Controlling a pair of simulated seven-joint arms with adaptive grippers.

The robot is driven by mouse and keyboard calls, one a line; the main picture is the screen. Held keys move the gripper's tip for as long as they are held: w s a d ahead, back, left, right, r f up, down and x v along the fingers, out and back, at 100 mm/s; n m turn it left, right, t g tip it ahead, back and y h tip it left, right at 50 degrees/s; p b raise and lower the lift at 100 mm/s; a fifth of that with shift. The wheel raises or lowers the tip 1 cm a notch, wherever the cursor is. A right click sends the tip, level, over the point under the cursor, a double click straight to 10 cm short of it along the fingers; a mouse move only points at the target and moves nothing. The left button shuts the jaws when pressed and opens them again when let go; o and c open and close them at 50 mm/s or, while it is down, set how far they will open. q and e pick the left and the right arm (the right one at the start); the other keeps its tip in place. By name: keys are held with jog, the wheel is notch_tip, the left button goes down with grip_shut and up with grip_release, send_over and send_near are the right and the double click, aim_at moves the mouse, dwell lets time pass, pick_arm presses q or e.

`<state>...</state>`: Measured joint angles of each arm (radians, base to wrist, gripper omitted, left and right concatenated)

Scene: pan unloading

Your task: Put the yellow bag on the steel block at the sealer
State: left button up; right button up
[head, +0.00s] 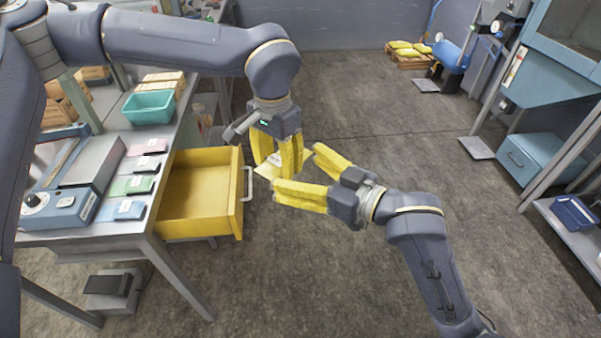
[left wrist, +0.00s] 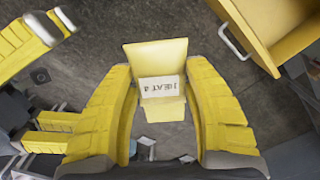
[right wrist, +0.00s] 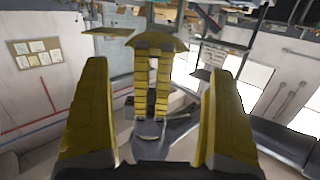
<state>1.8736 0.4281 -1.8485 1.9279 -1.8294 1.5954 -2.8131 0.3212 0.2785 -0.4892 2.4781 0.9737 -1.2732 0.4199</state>
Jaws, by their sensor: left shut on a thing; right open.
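The yellow bag (head: 266,171), with a white printed label, hangs between the fingers of my left gripper (head: 277,165), in front of the open drawer. The left wrist view shows the bag (left wrist: 158,58) between my two yellow fingers. My left gripper is shut on it. My right gripper (head: 312,176) is open and empty, just right of the bag, its fingers pointing toward it. In the right wrist view, my left gripper (right wrist: 152,95) shows between the right fingers. The sealer (head: 62,208), a blue-grey unit with a dial, stands on the bench at left.
A yellow drawer (head: 193,202) is pulled out of the bench and looks empty. Several coloured, labelled pads (head: 133,185) lie beside the sealer. A teal bin (head: 148,107) stands farther back. Open floor (head: 345,265) lies right of the drawer.

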aim_at(272, 162)
jog(key=shift+f+x, duration=0.2)
jog(key=shift+x, duration=1.05)
jog(key=shift+f+x, duration=0.15)
jog(key=shift+x, duration=1.1)
jog(key=shift+f+x, duration=0.2)
jog(key=shift+x, duration=1)
jog(key=shift+c, duration=0.2)
pick_arm(q)
jog(key=shift+w+r, duration=0.1)
pick_arm(e)
jog(key=shift+s+a, duration=0.1)
jog(key=shift+s, duration=0.05)
jog(key=c, duration=1.3)
pick_arm(q)
jog(key=o, duration=1.3)
